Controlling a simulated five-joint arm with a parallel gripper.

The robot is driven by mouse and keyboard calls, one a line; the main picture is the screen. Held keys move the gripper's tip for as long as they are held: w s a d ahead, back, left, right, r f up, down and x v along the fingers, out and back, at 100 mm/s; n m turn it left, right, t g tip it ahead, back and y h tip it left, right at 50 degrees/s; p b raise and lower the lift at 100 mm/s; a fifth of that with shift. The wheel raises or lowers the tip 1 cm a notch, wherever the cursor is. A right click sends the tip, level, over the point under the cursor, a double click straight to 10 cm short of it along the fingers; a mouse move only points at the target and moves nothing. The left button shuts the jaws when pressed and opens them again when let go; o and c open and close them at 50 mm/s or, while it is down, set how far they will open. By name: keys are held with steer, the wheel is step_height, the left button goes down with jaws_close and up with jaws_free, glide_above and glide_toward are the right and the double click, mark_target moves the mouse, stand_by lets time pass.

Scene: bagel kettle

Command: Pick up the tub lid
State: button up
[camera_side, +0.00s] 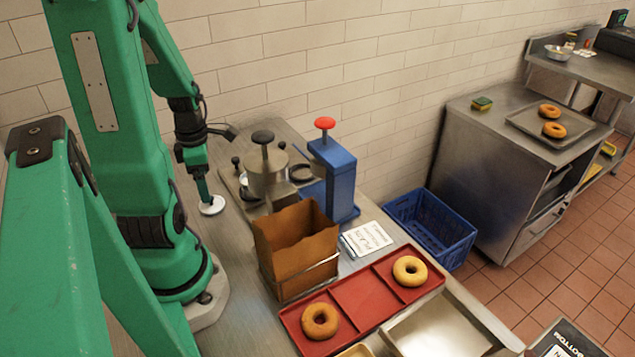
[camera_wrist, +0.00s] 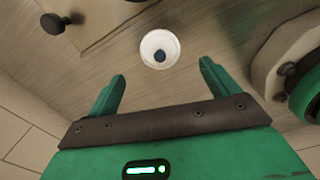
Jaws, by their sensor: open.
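The tub lid (camera_side: 212,206) is a small white disc lying on the steel counter at the left, beside my arm's base. In the wrist view the lid (camera_wrist: 150,40) shows a dark round knob at its middle. My gripper (camera_side: 206,192) points down just above the lid in the side view and partly hides it. In the wrist view my gripper (camera_wrist: 162,70) is open and empty. The lid appears just beyond the fingertips, roughly centred between them. I cannot tell the exact height gap.
A metal pot station with a black knob (camera_side: 263,137) stands right of the lid. A blue dispenser with a red knob (camera_side: 325,123), a brown paper bag (camera_side: 296,250) and a red tray (camera_side: 360,303) with two bagels stand further right. A blue crate (camera_side: 430,225) is beyond the counter.

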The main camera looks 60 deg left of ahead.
mark_target(217, 205)
steer(key=shift+f, duration=0.4)
steer(key=shift+f, duration=0.1)
steer(key=shift+f, duration=2.5)
steer(key=shift+c, duration=0.2)
steer(key=c, duration=1)
